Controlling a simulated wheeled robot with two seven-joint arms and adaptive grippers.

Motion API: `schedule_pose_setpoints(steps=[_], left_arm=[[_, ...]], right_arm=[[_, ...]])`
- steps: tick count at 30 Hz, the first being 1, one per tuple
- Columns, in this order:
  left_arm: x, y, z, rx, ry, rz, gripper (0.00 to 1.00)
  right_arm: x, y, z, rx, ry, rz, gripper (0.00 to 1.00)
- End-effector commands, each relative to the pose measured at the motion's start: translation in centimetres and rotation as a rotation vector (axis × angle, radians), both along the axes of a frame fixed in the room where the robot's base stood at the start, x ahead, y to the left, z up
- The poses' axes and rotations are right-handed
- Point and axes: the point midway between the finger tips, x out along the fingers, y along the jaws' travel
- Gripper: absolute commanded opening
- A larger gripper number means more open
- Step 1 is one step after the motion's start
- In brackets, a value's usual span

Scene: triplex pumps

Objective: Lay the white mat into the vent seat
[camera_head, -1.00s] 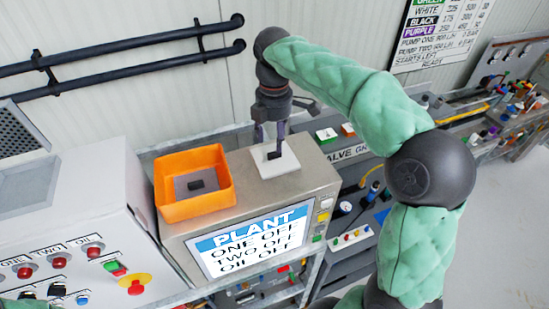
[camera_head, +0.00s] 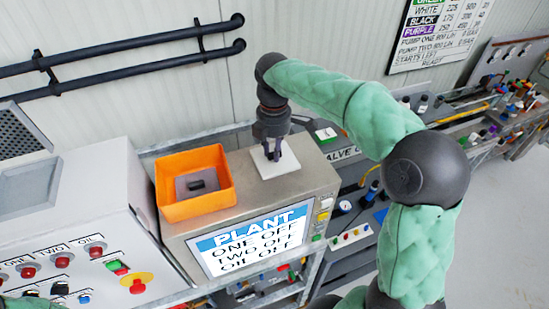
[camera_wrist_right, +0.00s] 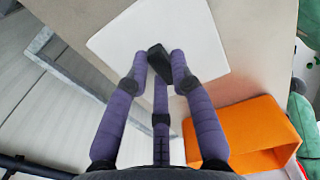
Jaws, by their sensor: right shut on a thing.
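The white mat (camera_head: 274,172), a flat square with a small black knob (camera_wrist_right: 159,62), lies on top of the grey plant cabinet, right of the orange tray. My right gripper (camera_head: 273,156) stands over it, fingers pointing down. In the right wrist view my right gripper (camera_wrist_right: 158,68) has its purple fingers closed around the knob, with the white mat (camera_wrist_right: 150,35) flat beneath. I see no gap between mat and cabinet top. A pale grey square recess (camera_head: 28,188) on the left console, below a dark grille, may be the vent seat. My left gripper is not in view.
The orange tray (camera_head: 168,208) holds a grey mat (camera_head: 205,190) with a black knob; it also shows in the wrist view (camera_wrist_right: 285,120). The white console (camera_head: 105,185) carries red knobs and a yellow-ringed button. Black pipes (camera_head: 130,43) run along the wall behind.

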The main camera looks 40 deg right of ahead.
Motion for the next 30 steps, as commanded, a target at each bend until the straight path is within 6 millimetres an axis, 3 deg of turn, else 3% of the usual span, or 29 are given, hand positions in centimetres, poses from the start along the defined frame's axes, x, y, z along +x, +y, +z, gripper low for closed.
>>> schedule_pose_setpoints(steps=[10,17,25,30], left_arm=[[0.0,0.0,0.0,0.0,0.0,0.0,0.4],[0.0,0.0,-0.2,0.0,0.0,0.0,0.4],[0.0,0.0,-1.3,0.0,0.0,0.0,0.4],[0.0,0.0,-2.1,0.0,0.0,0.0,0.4]], right_arm=[[0.1,0.0,0.6,-0.001,-0.002,0.0,0.0],[0.0,0.1,3.4,0.0,-0.004,0.002,0.0],[-3.7,3.2,8.9,0.0,-0.007,0.005,0.0],[-6.9,5.8,10.7,0.001,-0.004,0.007,0.0]])
